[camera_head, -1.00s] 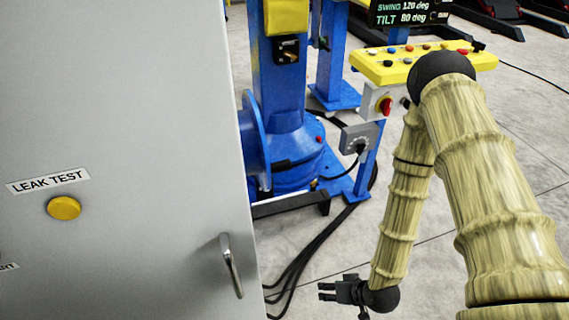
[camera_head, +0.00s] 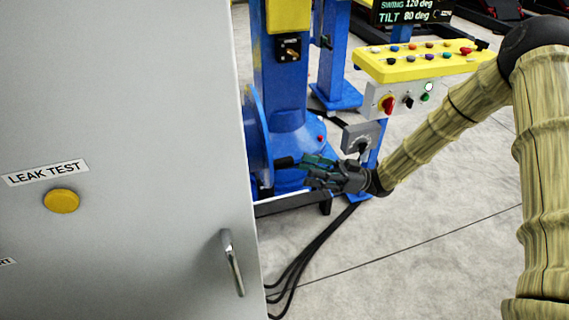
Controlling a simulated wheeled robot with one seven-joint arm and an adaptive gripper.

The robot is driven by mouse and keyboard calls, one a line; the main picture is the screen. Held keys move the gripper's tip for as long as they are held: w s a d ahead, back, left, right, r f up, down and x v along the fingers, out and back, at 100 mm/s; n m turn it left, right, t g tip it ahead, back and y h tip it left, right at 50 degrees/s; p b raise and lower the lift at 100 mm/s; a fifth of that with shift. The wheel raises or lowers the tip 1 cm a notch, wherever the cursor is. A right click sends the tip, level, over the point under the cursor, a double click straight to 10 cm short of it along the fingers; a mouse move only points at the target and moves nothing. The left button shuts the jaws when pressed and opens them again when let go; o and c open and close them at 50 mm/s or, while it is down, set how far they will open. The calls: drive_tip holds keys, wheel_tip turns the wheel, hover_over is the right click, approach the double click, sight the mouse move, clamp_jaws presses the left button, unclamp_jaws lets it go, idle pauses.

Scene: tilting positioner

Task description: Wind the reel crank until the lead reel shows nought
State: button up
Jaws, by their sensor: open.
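A blue disc (camera_head: 259,145), which looks like the lead reel, stands on edge against the blue column, its left part hidden by the grey cabinet. A short black handle (camera_head: 284,162), which looks like its crank grip, sticks out to the right. My gripper (camera_head: 308,172) is open and points left, its fingertips just right of the handle's end. I cannot tell whether they touch it. Nothing shows between the fingers. A grey box with a round dial (camera_head: 361,138) sits behind my gripper; its reading is too small to make out.
A grey cabinet (camera_head: 120,240) with a door handle (camera_head: 232,262) fills the left side. Black cables (camera_head: 305,258) run over the floor.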

sight(282, 163)
drive_tip(key=s+a+r+n+g, duration=0.1)
drive_tip(key=a+r, duration=0.1)
drive_tip(key=s+a+r+g+p, duration=0.1)
drive_tip(key=a+r, duration=0.1)
drive_tip(key=a, duration=0.1)
drive_tip(key=s+a+r+n+g+p, duration=0.1)
drive_tip(key=a+r, duration=0.1)
drive_tip(key=shift+s+a+n+h, duration=0.3)
drive_tip(key=shift+s+h, duration=0.1)
idle(0.3)
